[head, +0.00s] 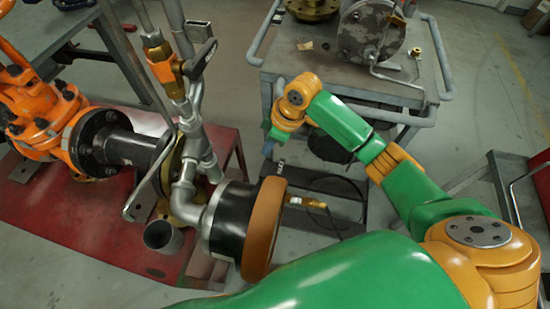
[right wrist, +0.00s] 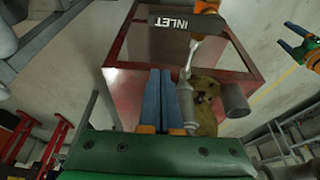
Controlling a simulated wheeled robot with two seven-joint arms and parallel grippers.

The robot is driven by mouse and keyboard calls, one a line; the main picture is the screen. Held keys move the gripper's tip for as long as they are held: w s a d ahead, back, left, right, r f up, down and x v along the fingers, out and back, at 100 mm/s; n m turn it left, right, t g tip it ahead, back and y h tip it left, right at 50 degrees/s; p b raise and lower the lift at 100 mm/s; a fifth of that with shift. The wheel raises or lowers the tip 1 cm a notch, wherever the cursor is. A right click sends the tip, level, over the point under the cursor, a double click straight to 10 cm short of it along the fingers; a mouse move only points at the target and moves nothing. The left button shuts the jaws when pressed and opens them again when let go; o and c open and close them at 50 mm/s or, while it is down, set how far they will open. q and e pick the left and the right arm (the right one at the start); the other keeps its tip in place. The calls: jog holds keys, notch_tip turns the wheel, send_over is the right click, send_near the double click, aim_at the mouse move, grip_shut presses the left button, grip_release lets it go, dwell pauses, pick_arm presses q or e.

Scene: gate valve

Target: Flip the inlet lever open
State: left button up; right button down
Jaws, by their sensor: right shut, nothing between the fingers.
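An orange-brass valve (head: 164,68) sits on the upright grey pipe left of centre in the head view. A dark grey lever (head: 202,60) slants up and right from it. In the right wrist view a black plate marked INLET (right wrist: 188,22), seen upside down, lies near the top, by the valve's orange body (right wrist: 206,6). My right gripper (head: 268,146) is to the right of and below the lever in the head view, apart from it. Its blue fingers (right wrist: 160,98) are shut and empty. My left gripper (right wrist: 295,42) shows at the right wrist view's upper right, fingers apart.
A black drum with an orange rim (head: 264,228) stands near my right gripper. A large orange valve (head: 35,110) and flanged pipe sit above the red bench (head: 85,215). A grey cart (head: 320,72) with a drum and flange stands behind my right arm.

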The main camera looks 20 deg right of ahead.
aim_at(279, 175)
notch_tip(279, 175, down, 6)
jog(key=s+d+p, duration=0.1)
jog(key=shift+d, duration=0.35)
jog(key=shift+s, duration=0.1)
jog(key=shift+r, duration=0.1)
jog(key=shift+s+d+m+p, duration=0.15)
jog(key=shift+m+p, duration=0.25)
jog(key=shift+p, duration=0.35)
